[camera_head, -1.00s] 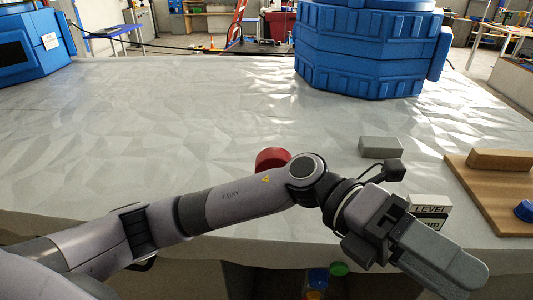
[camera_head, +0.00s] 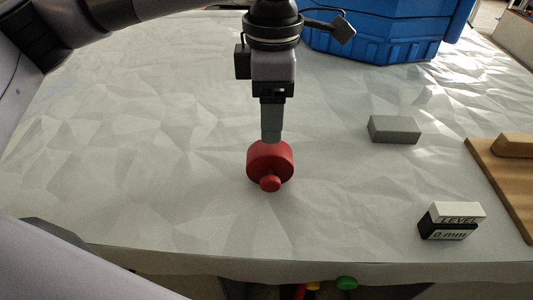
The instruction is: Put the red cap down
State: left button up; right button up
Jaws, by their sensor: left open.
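The red cap (camera_head: 270,162) appears to rest on the grey faceted tabletop in the middle, with its small round knob facing me. My left gripper (camera_head: 271,134) comes down from above at the cap's upper edge. Its fingers are seen edge-on, one hiding the other, and it is open. The lower fingertips overlap the cap's top in the picture. I cannot tell whether they touch it or sit around it. My right gripper is not in view.
A grey block (camera_head: 394,130) and a black-and-white level box (camera_head: 451,220) stand to the right. A wooden board (camera_head: 505,180) lies at the right edge. A large blue container (camera_head: 375,35) stands behind. The table left of the cap is clear.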

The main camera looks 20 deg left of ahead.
aim_at(270, 146)
pick_arm(q)
notch_tip(270, 146, down, 6)
jog(key=shift+f+p, duration=0.25)
jog(key=shift+p, duration=0.35)
jog(key=c, duration=0.9)
jog(key=shift+c, duration=0.2)
jog(key=shift+r, duration=0.15)
